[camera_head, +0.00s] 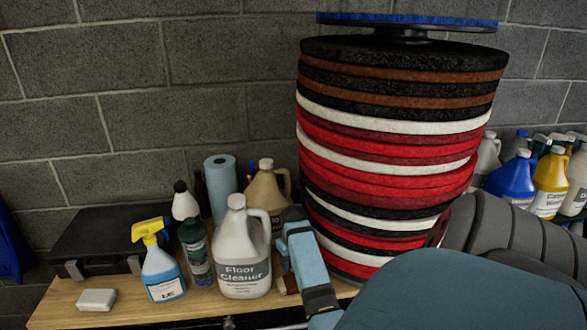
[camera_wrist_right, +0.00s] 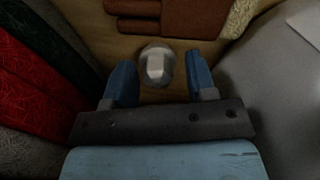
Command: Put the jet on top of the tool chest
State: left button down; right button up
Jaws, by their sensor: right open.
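My right gripper (camera_wrist_right: 161,76) is open over the wooden top, with its two blue fingers apart. A small pale grey, rounded object (camera_wrist_right: 156,66) shows between the fingers in the right wrist view; I cannot tell whether it is the jet, or whether the fingers touch it. In the head view my light-blue right wrist reaches down between the white floor cleaner jug (camera_head: 243,255) and the pad stack, and hides that object. A flat black case (camera_head: 108,238) with latches lies at the left; I cannot tell whether it is the tool chest. My left gripper is not in view.
The tall stack of round pads (camera_head: 385,150) stands close right of my gripper. A spray bottle (camera_head: 162,268), a dark green bottle (camera_head: 197,254), a blue roll (camera_head: 220,185) and a beige jug (camera_head: 266,195) crowd the wooden top (camera_head: 215,308). A white block (camera_head: 96,299) lies front left.

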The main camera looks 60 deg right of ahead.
jog(key=r, duration=0.9)
jog(key=shift+w+d, duration=0.1)
jog(key=shift+w, duration=0.1)
jog(key=shift+a+r, duration=0.2)
jog(key=shift+r, duration=0.25)
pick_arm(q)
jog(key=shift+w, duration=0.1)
pick_arm(e)
notch_tip(320, 180, up, 2)
jog(key=shift+s+d+r, duration=0.1)
jog(key=shift+s+r, duration=0.05)
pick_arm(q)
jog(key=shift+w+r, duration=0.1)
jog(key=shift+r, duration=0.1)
